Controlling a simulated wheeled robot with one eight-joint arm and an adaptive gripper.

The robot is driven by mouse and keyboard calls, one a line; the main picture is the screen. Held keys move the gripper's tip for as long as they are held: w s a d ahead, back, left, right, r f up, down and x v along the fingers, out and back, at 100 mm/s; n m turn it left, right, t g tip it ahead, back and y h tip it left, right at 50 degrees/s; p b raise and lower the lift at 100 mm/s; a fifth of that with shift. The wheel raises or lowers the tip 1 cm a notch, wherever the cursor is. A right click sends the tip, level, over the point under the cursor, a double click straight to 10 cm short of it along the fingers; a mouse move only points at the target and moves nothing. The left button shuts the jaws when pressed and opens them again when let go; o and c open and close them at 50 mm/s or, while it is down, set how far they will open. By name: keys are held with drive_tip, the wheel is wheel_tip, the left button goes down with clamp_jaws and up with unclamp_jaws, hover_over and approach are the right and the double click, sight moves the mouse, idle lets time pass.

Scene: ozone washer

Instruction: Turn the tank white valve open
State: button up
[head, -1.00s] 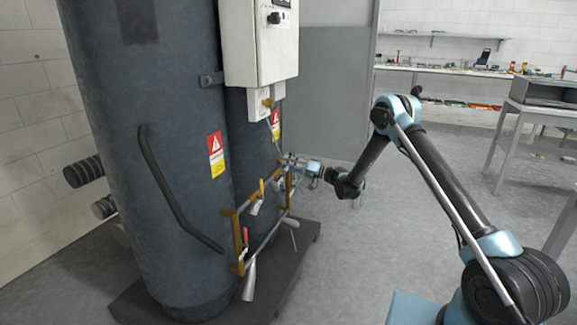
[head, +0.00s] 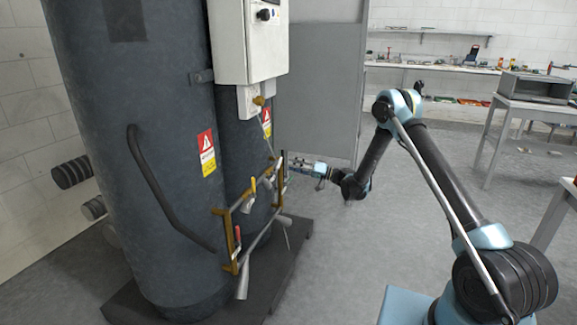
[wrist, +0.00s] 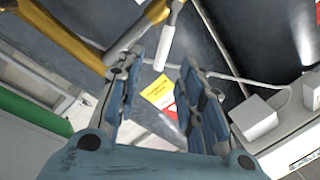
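The white valve handle (wrist: 163,48) shows at the top of the wrist view, beside the brass pipework (wrist: 62,38). My gripper (wrist: 162,62) is open. Its two blue-grey fingers stand apart, and the lower end of the white handle appears in the gap between their tips; I cannot tell if they touch it. In the head view my gripper (head: 297,166) is at the right end of the brass pipe frame (head: 231,238), close to the dark tank.
Dark tanks (head: 150,100) stand on a dark base (head: 285,262). A white control box (head: 250,50) hangs above. The floor right of the tanks is open.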

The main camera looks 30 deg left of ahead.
drive_tip(key=shift+d+f, duration=0.1)
drive_tip(key=shift+d, duration=0.35)
